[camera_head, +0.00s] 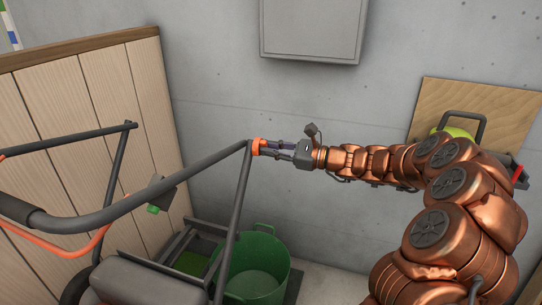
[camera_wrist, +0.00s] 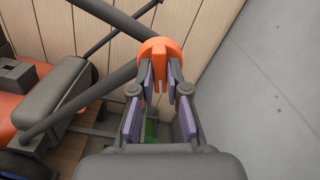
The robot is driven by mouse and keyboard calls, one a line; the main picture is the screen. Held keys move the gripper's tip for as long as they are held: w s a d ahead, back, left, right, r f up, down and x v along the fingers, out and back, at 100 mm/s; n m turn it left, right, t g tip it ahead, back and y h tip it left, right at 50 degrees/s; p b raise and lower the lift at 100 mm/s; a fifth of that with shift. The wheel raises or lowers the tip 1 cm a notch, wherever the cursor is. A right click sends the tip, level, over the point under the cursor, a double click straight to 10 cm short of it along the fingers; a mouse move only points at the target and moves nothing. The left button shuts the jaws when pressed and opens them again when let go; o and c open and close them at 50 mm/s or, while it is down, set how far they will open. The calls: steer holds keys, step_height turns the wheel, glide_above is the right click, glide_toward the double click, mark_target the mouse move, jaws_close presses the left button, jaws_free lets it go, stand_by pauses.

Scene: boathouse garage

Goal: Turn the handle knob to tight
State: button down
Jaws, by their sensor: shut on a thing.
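The handle knob (camera_head: 258,146) is a small orange knob at the bend of a dark tubular handle (camera_head: 150,186) in the head view. In the wrist view the orange knob (camera_wrist: 158,58) is at the top centre, between my fingertips. My gripper (camera_head: 268,148) reaches in from the right and is shut on the knob. In the wrist view the two fingers of my gripper (camera_wrist: 160,80) press on either side of it. The knob's far side is hidden. I see no mark that tells tight from loose.
A green bucket (camera_head: 262,272) stands on the floor below the handle. A wood-panelled wall (camera_head: 95,105) is at the left. A grey box (camera_head: 312,30) hangs on the concrete wall (camera_head: 215,90). A plywood board (camera_head: 500,105) with a yellow-green thing is behind my arm.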

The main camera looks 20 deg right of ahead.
steer(key=shift+f+n+b, duration=0.2)
steer(key=shift+n+b, duration=15.7)
steer(key=shift+b, duration=0.15)
steer(key=c, duration=1.2)
jaws_free()
steer(key=shift+o, duration=0.2)
